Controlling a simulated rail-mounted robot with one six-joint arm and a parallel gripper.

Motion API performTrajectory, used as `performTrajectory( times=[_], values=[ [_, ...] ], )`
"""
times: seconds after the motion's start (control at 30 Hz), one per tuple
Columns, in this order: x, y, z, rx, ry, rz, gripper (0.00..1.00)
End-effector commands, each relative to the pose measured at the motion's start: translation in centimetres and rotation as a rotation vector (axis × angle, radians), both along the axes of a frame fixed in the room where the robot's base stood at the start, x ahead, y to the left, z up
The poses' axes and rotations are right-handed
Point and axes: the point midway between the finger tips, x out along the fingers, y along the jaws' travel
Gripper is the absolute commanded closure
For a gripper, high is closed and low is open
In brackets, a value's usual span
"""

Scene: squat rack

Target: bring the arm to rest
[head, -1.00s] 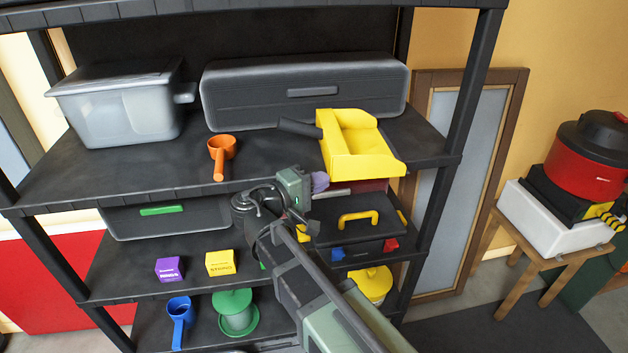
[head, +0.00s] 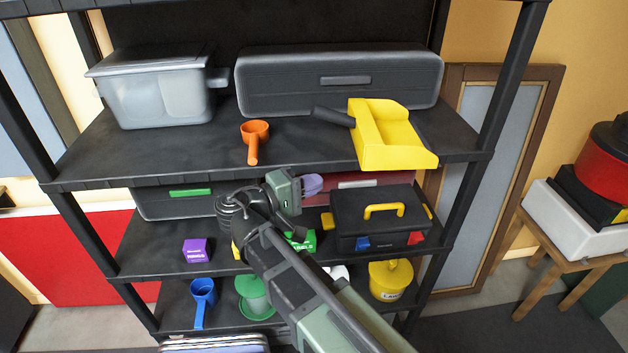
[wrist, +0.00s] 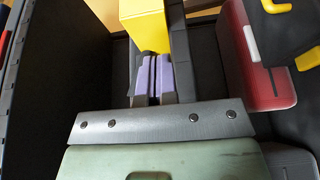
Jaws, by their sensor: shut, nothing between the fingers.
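My gripper (head: 312,185) is in front of the middle shelf in the head view, with its purple fingers toward the right. In the wrist view its two purple fingers (wrist: 153,78) are together with nothing between them. My green and black arm reaches up from the bottom of the head view and hides part of the middle and lower shelves. A yellow scoop (head: 388,140) lies on the upper shelf, above and to the right of the gripper. A black toolbox (head: 345,215) with a yellow handle stands on the middle shelf, right of the gripper.
The upper shelf holds an orange scoop (head: 254,135), a grey bin (head: 155,95) and a long black case (head: 300,85). A purple box (head: 196,250) stands on the middle shelf. Below are a blue scoop (head: 202,295), a green pot (head: 254,297) and a yellow tub (head: 391,280).

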Motion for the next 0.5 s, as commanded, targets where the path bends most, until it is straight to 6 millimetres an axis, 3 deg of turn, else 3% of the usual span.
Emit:
performTrajectory(
  times=[0.17, 0.27, 0.37, 0.5],
  values=[
    [0.1, 0.0, -0.1, 0.005, 0.004, 0.004, 1.0],
    [0.0, 0.1, -1.9, 0.092, 0.066, 0.018, 1.0],
    [-1.3, -0.4, -6.6, 0.317, 0.214, 0.033, 1.0],
    [-4.4, -4.0, -14.9, 0.795, 0.429, -0.057, 1.0]
  ],
)
